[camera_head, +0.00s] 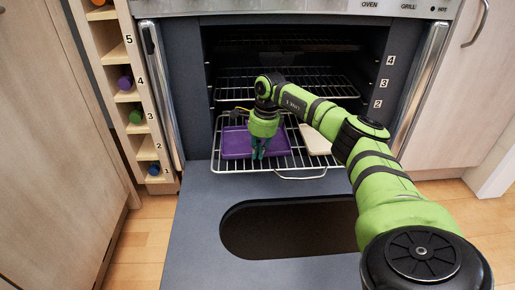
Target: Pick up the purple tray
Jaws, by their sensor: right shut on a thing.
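The purple tray (236,144) lies on the pulled-out lower wire rack (225,166) at the mouth of the open oven. My right arm reaches in from the right. My right gripper (259,154) points down over the right part of the tray, with its fingertips at the tray. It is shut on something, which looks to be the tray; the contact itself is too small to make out. My left gripper is not in view.
A pale board (315,140) lies on the same rack, right of the tray. More racks (237,84) sit higher in the oven. The lowered oven door (198,225) has a dark opening. A narrow numbered shelf (147,152) with colored items stands at left.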

